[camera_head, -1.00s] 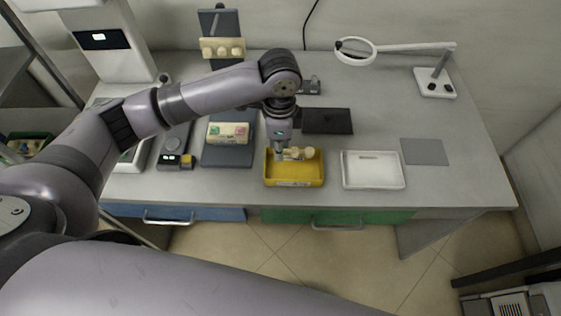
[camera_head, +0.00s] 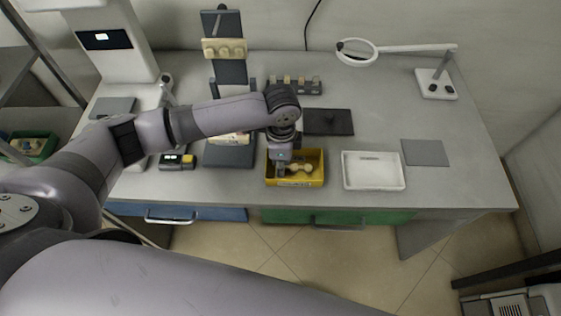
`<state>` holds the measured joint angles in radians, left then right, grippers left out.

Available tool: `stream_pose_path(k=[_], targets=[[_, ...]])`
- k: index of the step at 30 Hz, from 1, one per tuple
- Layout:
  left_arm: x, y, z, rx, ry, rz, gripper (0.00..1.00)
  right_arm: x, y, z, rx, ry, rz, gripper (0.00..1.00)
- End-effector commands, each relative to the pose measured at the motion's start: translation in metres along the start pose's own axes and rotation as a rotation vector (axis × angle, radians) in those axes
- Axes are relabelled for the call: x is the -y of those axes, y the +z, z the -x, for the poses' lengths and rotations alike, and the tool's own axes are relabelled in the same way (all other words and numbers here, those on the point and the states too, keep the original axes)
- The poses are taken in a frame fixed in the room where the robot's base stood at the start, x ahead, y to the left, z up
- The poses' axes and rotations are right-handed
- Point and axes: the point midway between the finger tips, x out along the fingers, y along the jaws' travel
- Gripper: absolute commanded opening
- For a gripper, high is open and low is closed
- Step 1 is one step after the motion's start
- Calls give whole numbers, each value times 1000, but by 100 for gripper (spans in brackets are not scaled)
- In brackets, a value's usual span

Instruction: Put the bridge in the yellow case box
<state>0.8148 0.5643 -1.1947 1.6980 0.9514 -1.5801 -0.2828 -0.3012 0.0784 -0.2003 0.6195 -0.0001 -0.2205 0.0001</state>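The yellow case box (camera_head: 318,180) stands near the front edge of the table. A small beige bridge (camera_head: 299,167) with rounded knobs lies low inside its walls. The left arm comes in from the left, and my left gripper (camera_head: 282,169) points down into the left part of the box, at the bridge's left end. The fingertips are small and partly hidden, so I cannot tell whether they still grip the bridge. My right gripper is out of view.
A white tray (camera_head: 373,184) stands right of the box, with a grey plate (camera_head: 425,152) beyond. A black tray (camera_head: 328,122) and a block with several pieces (camera_head: 295,86) lie behind. An upright rack (camera_head: 223,20) holds another beige piece (camera_head: 224,48). A magnifier lamp (camera_head: 436,83) stands back right.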

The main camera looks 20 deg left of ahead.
Motion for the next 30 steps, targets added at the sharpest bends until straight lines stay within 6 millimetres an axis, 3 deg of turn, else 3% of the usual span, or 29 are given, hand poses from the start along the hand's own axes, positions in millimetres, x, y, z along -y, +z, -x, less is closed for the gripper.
stream_pose_path(k=[7, 8, 16, 30], targets=[[-2, 0, -11, 3, 5, 0, 0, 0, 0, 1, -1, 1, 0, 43], [-2, 0, -11, 3, 5, 0, 23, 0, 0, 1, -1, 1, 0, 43], [-4, 1, -14, 6, 10, 0, 41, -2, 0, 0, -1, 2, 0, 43], [-3, 2, -7, 6, 8, -2, 41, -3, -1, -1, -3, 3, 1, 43]])
